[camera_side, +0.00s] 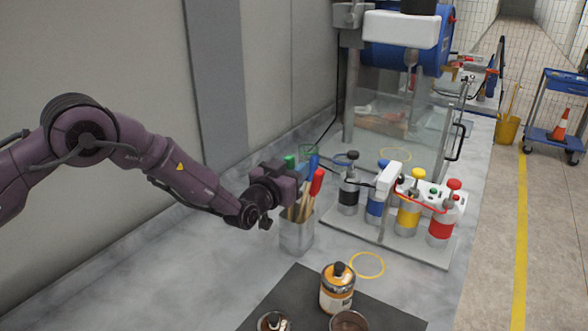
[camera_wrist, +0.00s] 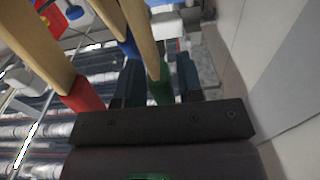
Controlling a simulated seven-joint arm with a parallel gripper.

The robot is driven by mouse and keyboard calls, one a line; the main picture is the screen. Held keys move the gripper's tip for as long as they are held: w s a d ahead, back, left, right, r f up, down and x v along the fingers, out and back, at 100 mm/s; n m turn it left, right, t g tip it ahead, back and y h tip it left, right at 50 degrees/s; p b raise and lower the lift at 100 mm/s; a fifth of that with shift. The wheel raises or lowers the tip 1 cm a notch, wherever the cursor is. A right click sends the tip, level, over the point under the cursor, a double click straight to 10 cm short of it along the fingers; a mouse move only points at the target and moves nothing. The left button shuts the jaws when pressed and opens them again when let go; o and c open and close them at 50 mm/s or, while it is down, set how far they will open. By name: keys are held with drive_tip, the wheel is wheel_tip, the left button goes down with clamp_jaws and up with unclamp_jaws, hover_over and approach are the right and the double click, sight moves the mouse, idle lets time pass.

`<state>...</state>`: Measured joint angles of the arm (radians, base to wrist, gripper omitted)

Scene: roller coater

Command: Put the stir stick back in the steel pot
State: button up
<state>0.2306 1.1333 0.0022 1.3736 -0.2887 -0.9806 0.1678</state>
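The steel pot (camera_side: 296,236) stands on the grey bench, with wooden sticks with coloured ends standing in it. The blue-ended stick (camera_side: 313,163) and red-ended stick (camera_side: 317,181) rise above its rim. A green-ended stick (camera_side: 290,161) shows behind my gripper (camera_side: 291,183), which is above the pot's left side. In the wrist view, the green end (camera_wrist: 160,88) lies between the two dark fingers of my gripper (camera_wrist: 160,82). I cannot tell whether they press on it. The red end (camera_wrist: 84,96) and blue end (camera_wrist: 129,48) are left of it. The green stick's lower end is hidden.
The bench at left is clear.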

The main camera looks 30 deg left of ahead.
drive_tip(key=shift+s+d+f+h, duration=0.1)
drive_tip(key=shift+d+f+h, duration=0.1)
drive_tip(key=shift+f, duration=0.2)
drive_tip(key=shift+s+d+f+h, duration=0.1)
drive_tip(key=shift+d+f+h, duration=0.1)
drive_tip(key=shift+f, duration=0.2)
drive_tip(key=s+f+m+g+h, duration=0.1)
drive_tip(key=s+f+g, duration=0.1)
drive_tip(key=s+g, duration=0.5)
drive_tip(key=s+f+g, duration=0.2)
drive_tip(key=s, duration=1)
drive_tip(key=s+a+r+g, duration=0.1)
drive_tip(key=s+a+r, duration=0.3)
drive_tip(key=s+r, duration=0.3)
drive_tip(key=s+a+r+g+y, duration=0.1)
drive_tip(key=s+a+r, duration=0.2)
drive_tip(key=s+r, duration=0.5)
drive_tip(key=s+a+r+g, duration=0.1)
drive_tip(key=s+a+r, duration=0.3)
drive_tip(key=s+r, duration=0.4)
drive_tip(key=shift+s+a+r+n+g, duration=0.3)
drive_tip(key=shift+s+n, duration=0.1)
drive_tip(key=shift+s, duration=0.65)
